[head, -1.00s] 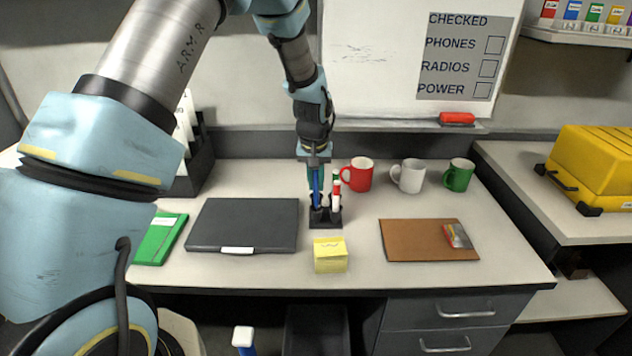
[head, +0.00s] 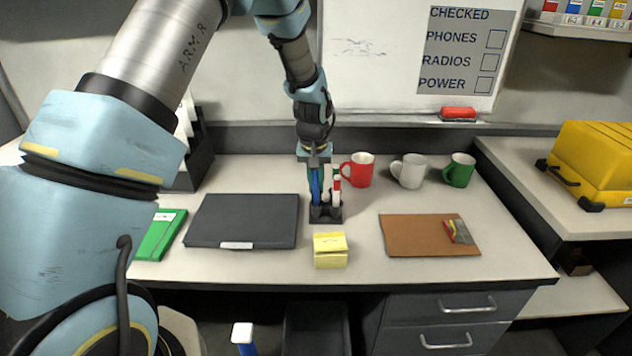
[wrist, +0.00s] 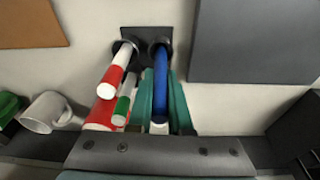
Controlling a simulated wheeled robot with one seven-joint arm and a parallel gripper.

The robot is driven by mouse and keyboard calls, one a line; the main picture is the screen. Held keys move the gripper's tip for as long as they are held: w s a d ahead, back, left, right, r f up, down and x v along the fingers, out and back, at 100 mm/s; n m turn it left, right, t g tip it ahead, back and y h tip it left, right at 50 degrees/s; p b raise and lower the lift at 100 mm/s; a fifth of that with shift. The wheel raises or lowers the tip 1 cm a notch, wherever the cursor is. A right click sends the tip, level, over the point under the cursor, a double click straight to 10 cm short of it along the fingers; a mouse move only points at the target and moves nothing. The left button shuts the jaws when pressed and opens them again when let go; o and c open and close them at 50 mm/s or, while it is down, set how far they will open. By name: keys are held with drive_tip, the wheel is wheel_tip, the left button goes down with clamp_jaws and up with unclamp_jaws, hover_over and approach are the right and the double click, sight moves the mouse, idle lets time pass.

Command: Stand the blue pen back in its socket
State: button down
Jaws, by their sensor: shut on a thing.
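The blue pen (head: 315,186) stands nearly upright between the fingers of my gripper (head: 313,188). In the wrist view, my gripper's teal fingers (wrist: 161,105) are shut on the blue pen (wrist: 160,85). The pen's lower end meets the right-hand socket of the black pen holder (wrist: 131,35). How deep it sits in the socket is hidden. The holder (head: 326,218) stands on the desk in the head view. A red-and-white marker (wrist: 115,72) and a green-and-white marker (wrist: 124,100) lean from its other socket, close beside my fingers.
A red mug (head: 360,170), a white mug (head: 409,171) and a green mug (head: 459,170) stand right of the holder. A yellow note block (head: 330,250) is in front. A dark closed folder-like slab (head: 243,220) lies left, a brown clipboard-like board (head: 415,238) right.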

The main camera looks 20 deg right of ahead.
drive_tip(key=shift+f+b, duration=0.3)
drive_tip(key=shift+f, duration=0.15)
drive_tip(key=shift+f, duration=0.3)
drive_tip(key=c, duration=0.8)
unclamp_jaws()
drive_tip(key=shift+o, duration=0.2)
drive_tip(key=shift+b, duration=0.3)
wheel_tip(320, 180, up, 10)
drive_tip(key=s+a+b, duration=0.1)
drive_tip(key=b, duration=0.1)
drive_tip(key=shift+s+r+b, duration=0.25)
drive_tip(key=shift+s+b, duration=0.05)
drive_tip(key=shift+s, duration=0.05)
drive_tip(key=shift+a, duration=0.1)
